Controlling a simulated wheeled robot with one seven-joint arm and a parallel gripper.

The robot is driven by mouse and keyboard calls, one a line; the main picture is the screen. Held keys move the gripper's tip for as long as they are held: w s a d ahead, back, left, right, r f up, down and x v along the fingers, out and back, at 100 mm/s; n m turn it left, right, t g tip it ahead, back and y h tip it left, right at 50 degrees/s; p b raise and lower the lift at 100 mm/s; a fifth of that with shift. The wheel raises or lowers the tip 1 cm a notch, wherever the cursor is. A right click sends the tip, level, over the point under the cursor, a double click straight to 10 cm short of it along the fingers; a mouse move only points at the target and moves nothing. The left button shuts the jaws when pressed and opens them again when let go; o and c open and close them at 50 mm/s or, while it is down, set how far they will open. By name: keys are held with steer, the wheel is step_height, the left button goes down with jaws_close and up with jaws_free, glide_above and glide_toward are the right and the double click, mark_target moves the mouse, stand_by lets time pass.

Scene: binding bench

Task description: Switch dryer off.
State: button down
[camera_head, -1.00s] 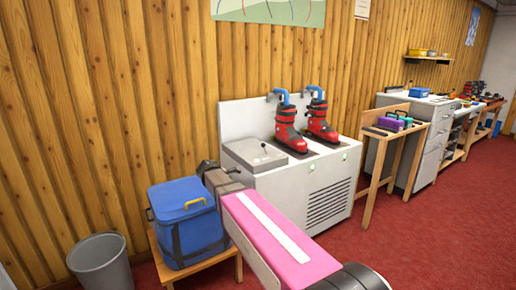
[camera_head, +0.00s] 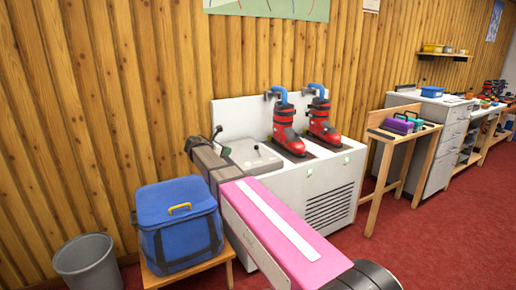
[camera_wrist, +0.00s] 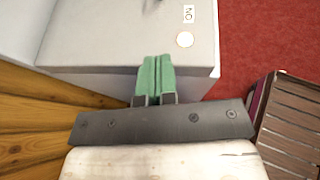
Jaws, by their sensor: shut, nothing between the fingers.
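The dryer (camera_head: 300,190) is a white cabinet with a tall back plate against the wood wall. In the wrist view a grey panel (camera_wrist: 110,35) fills the upper part, with an upside-down "ON" label (camera_wrist: 188,13) and a pale round spot (camera_wrist: 184,40). My gripper (camera_wrist: 155,62) has green fingers that are shut and empty, over the panel's near edge. A dark bit at the top edge is cut off. In the head view my wrist hides the dryer's left end.
A blue bag (camera_head: 178,220) on a wooden stool stands left of the dryer, with a grey bin (camera_head: 88,264) beyond it. A small wooden table (camera_head: 410,133) with coloured boxes stands to the right. Red carpet is free in front of it.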

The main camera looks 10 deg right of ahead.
steer(key=x, duration=1.1)
steer(key=shift+w+r, duration=0.2)
steer(key=shift+r, duration=0.1)
steer(key=shift+w+d+r, duration=0.2)
steer(key=shift+w+d, duration=0.2)
steer(key=shift+d, duration=0.4)
steer(key=shift+w+d+r, duration=0.2)
steer(key=shift+w+d, duration=0.25)
steer(key=shift+d, duration=0.35)
